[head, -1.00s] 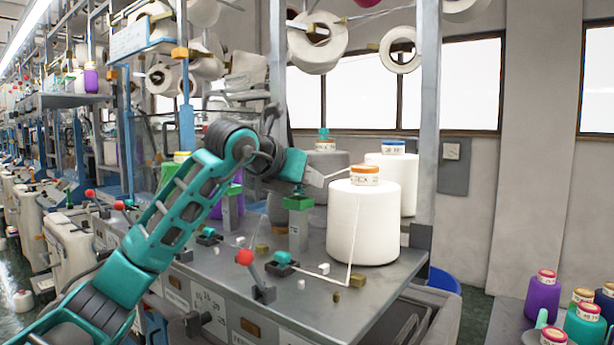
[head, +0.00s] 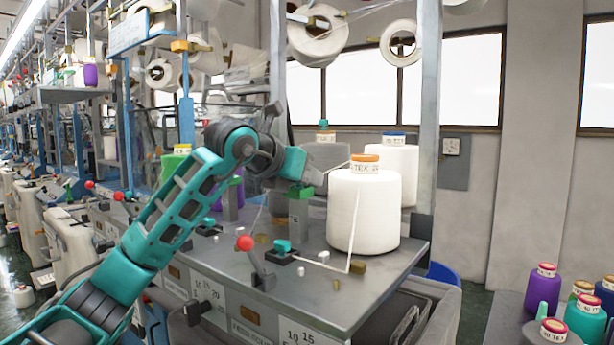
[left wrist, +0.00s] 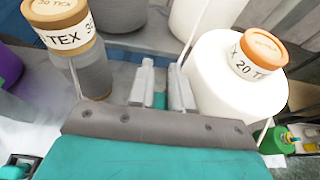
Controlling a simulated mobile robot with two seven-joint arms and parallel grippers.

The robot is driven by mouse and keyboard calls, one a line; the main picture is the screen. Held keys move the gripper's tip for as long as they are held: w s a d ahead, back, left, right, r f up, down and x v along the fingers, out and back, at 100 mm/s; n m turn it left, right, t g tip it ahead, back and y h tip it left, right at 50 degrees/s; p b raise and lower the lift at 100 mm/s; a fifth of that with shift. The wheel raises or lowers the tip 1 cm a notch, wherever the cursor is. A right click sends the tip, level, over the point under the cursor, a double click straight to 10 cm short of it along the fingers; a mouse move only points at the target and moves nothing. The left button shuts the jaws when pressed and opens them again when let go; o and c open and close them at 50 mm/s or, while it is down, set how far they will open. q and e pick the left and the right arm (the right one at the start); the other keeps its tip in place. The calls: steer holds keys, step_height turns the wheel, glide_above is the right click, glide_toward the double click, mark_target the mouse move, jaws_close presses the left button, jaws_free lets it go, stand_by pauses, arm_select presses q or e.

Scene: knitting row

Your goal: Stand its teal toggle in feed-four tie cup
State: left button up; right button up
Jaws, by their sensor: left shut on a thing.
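My left gripper (head: 314,178) is above the machine bench, just left of a white yarn cone (head: 364,212). In the left wrist view its two grey fingers (left wrist: 162,92) are shut on a small teal piece, the teal toggle (left wrist: 159,101), mostly hidden between them. A thin pale strand shows beside the fingers. A green-topped grey post (head: 300,192) stands right by the gripper in the head view. On the bench, teal pieces sit on black bases, one right of the red-knobbed lever (head: 282,246). I cannot tell which cup is feed four. My right gripper is not in view.
A red-knobbed lever (head: 244,243) stands at the bench front. A white cone with blue cap (head: 397,170) and a grey cone (head: 326,158) stand behind. White yarn runs down the near cone to the bench. Small white and brass blocks lie about.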

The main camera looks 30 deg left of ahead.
arm_select(q)
steer(key=shift+f, duration=0.2)
steer(key=o, duration=0.9)
steer(key=b+v, duration=0.2)
steer(key=v, duration=1.1)
